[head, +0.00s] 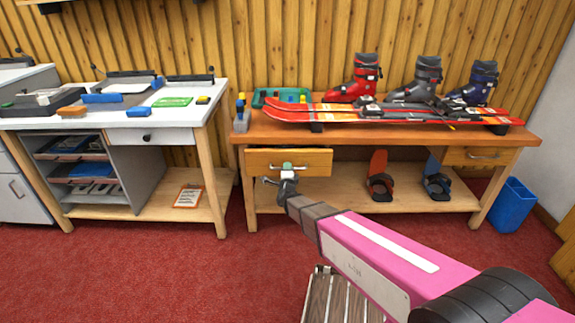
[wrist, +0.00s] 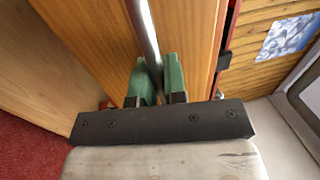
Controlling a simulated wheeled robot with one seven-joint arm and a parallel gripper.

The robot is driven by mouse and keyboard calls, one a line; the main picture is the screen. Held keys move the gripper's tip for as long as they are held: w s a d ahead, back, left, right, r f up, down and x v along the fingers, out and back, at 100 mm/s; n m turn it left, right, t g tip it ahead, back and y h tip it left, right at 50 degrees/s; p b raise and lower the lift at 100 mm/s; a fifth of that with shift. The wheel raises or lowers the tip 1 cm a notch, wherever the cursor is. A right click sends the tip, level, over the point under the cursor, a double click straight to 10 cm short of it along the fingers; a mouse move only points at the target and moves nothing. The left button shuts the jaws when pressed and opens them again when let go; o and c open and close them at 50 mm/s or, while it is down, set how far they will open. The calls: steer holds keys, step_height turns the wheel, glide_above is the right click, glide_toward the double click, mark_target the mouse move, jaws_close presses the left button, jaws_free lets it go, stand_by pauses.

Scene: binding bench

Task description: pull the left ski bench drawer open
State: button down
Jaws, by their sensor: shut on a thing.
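The ski bench (head: 390,134) has a wooden top and two drawers under it. The left ski bench drawer (head: 315,161) has a plain wooden front that stands forward of the bench edge, so it looks partly open. My gripper (head: 287,167) is at the middle of this drawer front. In the wrist view my green fingertips (wrist: 155,80) are shut on the metal bar handle (wrist: 143,28), one on each side of it. The wooden drawer front (wrist: 90,40) fills much of that view. The drawer's inside is hidden.
The right drawer (head: 485,156) looks shut. Bindings (head: 379,178) stand on the lower shelf. A blue bin (head: 510,203) is at right, a white-topped bench (head: 120,120) at left. Red carpet (head: 150,270) in front is mostly free.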

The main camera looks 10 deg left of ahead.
steer(key=r+v, duration=0.1)
steer(key=v, duration=0.8)
steer(key=r+v, duration=0.2)
steer(key=v, duration=0.7)
steer(key=shift+s+r, duration=0.2)
steer(key=shift+s, duration=0.45)
steer(key=shift+d, duration=0.1)
steer(key=c, duration=1.2)
jaws_free()
steer(key=v, duration=1.1)
